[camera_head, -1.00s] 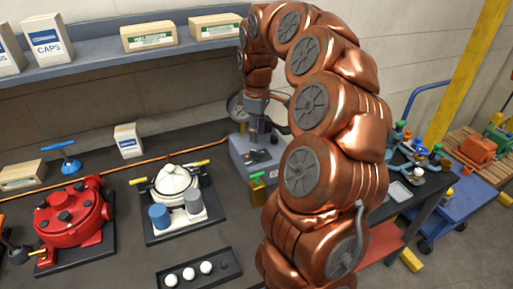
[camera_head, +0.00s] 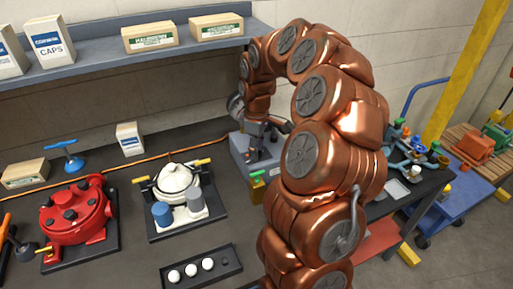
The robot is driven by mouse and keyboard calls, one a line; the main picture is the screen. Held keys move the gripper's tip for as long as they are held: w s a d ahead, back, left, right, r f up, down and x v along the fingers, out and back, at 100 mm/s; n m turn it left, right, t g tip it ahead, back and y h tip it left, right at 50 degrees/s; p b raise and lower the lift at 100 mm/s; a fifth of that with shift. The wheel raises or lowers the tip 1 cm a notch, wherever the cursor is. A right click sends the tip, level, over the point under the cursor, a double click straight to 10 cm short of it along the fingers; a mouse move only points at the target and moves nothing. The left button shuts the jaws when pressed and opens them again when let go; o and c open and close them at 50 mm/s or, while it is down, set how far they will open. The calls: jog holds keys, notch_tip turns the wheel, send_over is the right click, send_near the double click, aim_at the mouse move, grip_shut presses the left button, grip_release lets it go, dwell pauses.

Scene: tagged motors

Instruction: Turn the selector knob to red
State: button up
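A grey box (camera_head: 239,153) stands at the back of the dark bench, under the end of my arm. The selector knob itself cannot be made out; my gripper and wrist cover much of the box's top. My gripper (camera_head: 262,147) points down at the top of this box, very close to it. The fingers are small, dark and partly hidden, so I cannot tell whether they are open or touch anything.
A red round motor housing (camera_head: 75,218) and a white one (camera_head: 177,181) sit on dark trays at the left. A tray with white balls (camera_head: 202,268) lies in front. A shelf with boxes (camera_head: 150,37) runs above. A blue cart (camera_head: 455,215) stands right.

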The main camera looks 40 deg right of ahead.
grip_shut()
jog(key=shift+f+b, duration=0.1)
jog(key=shift+b, duration=0.35)
jog(key=shift+d+f+m+b, duration=0.15)
jog(key=shift+m+b, duration=0.45)
jog(key=shift+b, duration=0.3)
jog(key=m+b, duration=0.2)
jog(key=b, duration=0.1)
jog(key=shift+f, duration=0.1)
jog(key=m+b, duration=0.2)
jog(key=b, duration=0.1)
jog(key=shift+m, duration=0.3)
jog(key=shift+r+m+b, duration=0.3)
jog(key=shift+m+b, duration=1.1)
jog(key=shift+b, duration=0.1)
